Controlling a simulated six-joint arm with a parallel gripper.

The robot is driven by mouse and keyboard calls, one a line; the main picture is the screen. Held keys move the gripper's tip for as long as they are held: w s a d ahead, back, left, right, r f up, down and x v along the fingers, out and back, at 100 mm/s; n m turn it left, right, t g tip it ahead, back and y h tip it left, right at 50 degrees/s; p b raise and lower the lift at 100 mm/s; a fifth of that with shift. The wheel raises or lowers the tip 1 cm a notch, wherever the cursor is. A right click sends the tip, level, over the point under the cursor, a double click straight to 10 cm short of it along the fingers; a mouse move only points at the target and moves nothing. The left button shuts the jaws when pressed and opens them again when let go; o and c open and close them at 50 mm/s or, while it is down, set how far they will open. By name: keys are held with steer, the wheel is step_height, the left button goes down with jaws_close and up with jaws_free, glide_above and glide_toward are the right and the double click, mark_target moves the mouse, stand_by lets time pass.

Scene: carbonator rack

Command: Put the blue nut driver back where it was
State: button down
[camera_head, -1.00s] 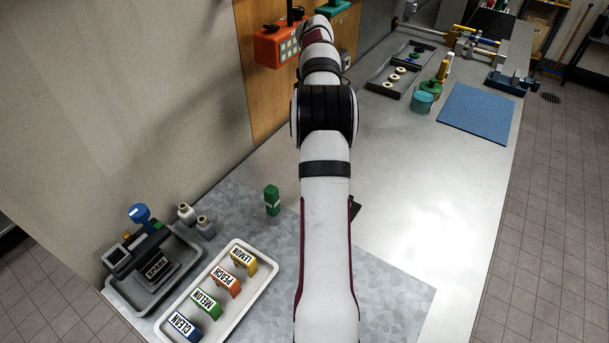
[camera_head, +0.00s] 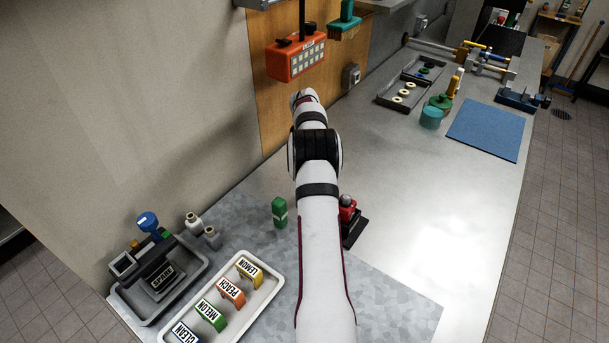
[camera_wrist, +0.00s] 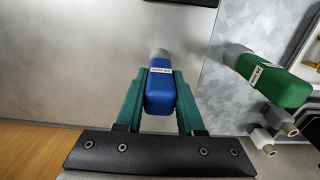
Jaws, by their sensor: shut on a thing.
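The blue nut driver (camera_wrist: 160,92) is between the green fingers of my gripper (camera_wrist: 160,100) in the wrist view. It has a blue handle with a small white label and a grey end at the top of the picture. The fingers are shut on the handle's sides. In the head view my arm hides the gripper and the driver. A similar green driver (camera_wrist: 275,82) is to the right in the wrist view, apart from my gripper. It also stands on the speckled mat in the head view (camera_head: 280,212).
A red-topped tool on a black base (camera_head: 348,218) stands right beside my arm. A tray with labelled tags (camera_head: 272,291) and a dark tray device (camera_head: 160,275) are at the lower left. An orange box (camera_head: 296,58) hangs by the wall.

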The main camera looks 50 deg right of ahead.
steer(key=c, duration=0.5)
jaws_free()
step_height(320, 180, up, 12)
steer(key=shift+r, duration=0.2)
steer(key=a+r+m, duration=0.1)
steer(key=a+r, duration=0.2)
steer(key=a, duration=0.6)
steer(key=a+r, duration=0.3)
steer(key=a, duration=0.6)
steer(key=a+r+m, duration=0.1)
steer(key=a+r, duration=0.3)
steer(key=a, duration=0.5)
steer(key=s+a+f+m, duration=0.1)
steer(key=s+a+f, duration=0.1)
steer(key=s+a, duration=0.4)
steer(key=s+a+f+m+y, duration=0.1)
steer(key=s+a+f, duration=0.1)
steer(key=s+a, duration=0.5)
steer(key=s+a+f+m, duration=0.1)
steer(key=s+a+f, duration=0.2)
steer(key=s+a, duration=0.3)
steer(key=shift+s+a+f+m+y, duration=0.1)
steer(key=shift+s+a+m+y, duration=0.1)
steer(key=shift+s, duration=0.3)
steer(key=shift+s+a+m+y, duration=0.1)
steer(key=shift+s+y, duration=0.1)
steer(key=shift+s, duration=0.3)
